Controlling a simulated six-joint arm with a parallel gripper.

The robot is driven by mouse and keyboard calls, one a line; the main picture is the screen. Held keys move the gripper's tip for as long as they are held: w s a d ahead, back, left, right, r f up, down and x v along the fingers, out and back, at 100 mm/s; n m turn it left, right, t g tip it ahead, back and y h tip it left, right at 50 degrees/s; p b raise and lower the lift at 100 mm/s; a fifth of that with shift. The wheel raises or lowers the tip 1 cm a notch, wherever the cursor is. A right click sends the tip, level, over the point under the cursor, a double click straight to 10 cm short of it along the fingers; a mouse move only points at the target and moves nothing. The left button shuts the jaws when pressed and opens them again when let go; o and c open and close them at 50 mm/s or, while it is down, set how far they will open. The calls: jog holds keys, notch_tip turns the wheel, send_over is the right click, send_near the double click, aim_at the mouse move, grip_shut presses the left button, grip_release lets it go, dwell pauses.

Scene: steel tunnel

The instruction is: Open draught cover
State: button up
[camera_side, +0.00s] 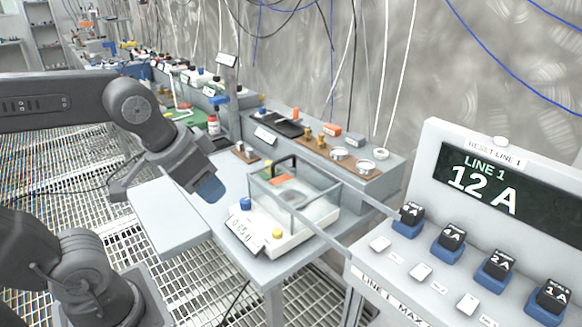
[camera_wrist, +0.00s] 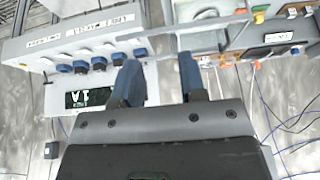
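The draught cover (camera_side: 313,205) is a clear box with grey edges and a dark handle (camera_side: 287,160) on top. It sits on a white balance (camera_side: 285,243) with a blue knob and a yellow knob at its front, and appears closed. My gripper (camera_side: 211,191) with blue fingertips is left of the cover and above the table, apart from it. In the wrist view my gripper (camera_wrist: 160,82) has its two blue fingers spread with nothing between them.
A panel (camera_side: 500,190) reading "LINE 1 12 A", with several blue-based blocks, stands at the right. Behind the balance is a grey shelf (camera_side: 385,181) with small parts. The table (camera_side: 165,215) is clear at the left. Cables hang along the wall.

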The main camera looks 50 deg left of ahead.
jog(key=w+a+r+g, duration=0.25)
jog(key=w+r, duration=0.25)
jog(key=w, duration=0.4)
jog(key=g+y, duration=0.2)
jog(key=g, duration=0.1)
send_over(285, 159)
jog(key=d, duration=0.2)
notch_tip(285, 159, down, 5)
jog(key=f, duration=0.4)
jog(key=a+f, duration=0.1)
jog(key=f, duration=0.4)
jog(key=a+f, duration=0.1)
jog(key=f, duration=0.3)
jog(key=shift+f, duration=0.15)
grip_shut()
